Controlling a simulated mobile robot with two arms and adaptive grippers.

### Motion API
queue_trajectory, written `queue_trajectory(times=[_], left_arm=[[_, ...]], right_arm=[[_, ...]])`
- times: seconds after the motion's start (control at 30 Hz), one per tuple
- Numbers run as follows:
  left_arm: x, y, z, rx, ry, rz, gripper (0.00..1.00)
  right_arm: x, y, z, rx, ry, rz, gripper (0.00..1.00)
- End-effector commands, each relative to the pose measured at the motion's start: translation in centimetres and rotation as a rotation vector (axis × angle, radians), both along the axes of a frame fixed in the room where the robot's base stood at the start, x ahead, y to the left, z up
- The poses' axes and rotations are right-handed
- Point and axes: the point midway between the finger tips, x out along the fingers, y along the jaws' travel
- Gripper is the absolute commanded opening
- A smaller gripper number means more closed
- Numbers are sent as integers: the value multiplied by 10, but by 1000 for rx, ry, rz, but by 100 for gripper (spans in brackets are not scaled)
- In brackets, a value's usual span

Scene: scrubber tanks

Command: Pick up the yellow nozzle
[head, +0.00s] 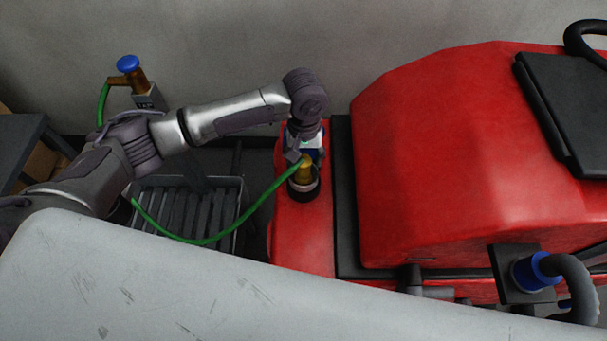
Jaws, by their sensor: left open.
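The yellow nozzle (306,168) stands in a dark round holder (303,189) on the red ledge of the scrubber machine (460,160). A green hose (220,238) runs from it to the left. My left gripper (300,158) reaches down from above, open, with its fingers right at the nozzle's top. I cannot tell whether the fingers touch it, since the wrist and fingers partly hide that spot. My right gripper is not in view.
A drain grate (190,210) lies in the floor below my left arm. A brass fitting with a blue cap (128,64) stands at the back left. A pale scratched surface (150,290) fills the front. A dark table (20,145) is at the far left.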

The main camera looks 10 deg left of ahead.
Motion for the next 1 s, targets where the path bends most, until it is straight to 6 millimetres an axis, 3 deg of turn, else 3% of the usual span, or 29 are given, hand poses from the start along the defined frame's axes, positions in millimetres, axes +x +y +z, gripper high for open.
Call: queue_trajectory(times=[0.2, 0.47, 0.83, 1.0], left_arm=[[-1, 2, -27, 2, 1, 1, 60], [-1, 2, -31, 0, -1, -1, 60], [-1, 2, -31, 0, -1, 0, 2], [-1, 1, -30, -1, -2, 0, 2]], right_arm=[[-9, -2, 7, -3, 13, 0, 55], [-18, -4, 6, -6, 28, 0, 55], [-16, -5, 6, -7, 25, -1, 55], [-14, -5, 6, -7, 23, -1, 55]])
